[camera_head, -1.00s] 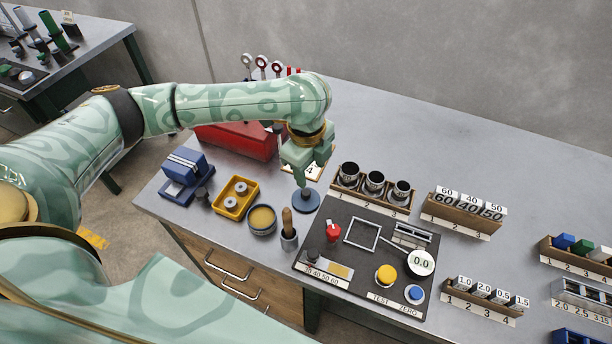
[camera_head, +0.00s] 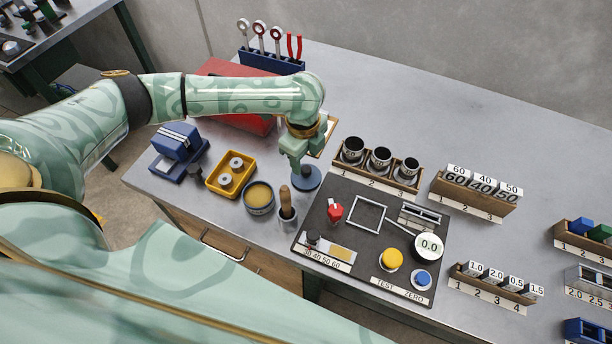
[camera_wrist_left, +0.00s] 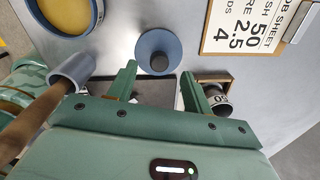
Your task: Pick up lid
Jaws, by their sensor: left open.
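The lid (camera_head: 309,181) is a round blue disc with a dark knob, lying flat on the grey bench. It sits behind the pestle and right of the round tin of tan material (camera_head: 259,196). My left gripper (camera_head: 297,170) points down just above the lid and hides part of it. In the left wrist view the lid (camera_wrist_left: 170,42) shows whole, its dark knob facing up, just beyond the two fingertips. The left gripper (camera_wrist_left: 157,82) is open with nothing between its fingers. My right gripper is not in view.
A pestle stands in a small grey cup (camera_head: 286,216) close in front of the lid. A yellow tray (camera_head: 214,186) is to the left, a rack of dark cups (camera_head: 374,182) and a dark test board (camera_head: 340,249) to the right. A job sheet (camera_wrist_left: 240,30) lies near the lid.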

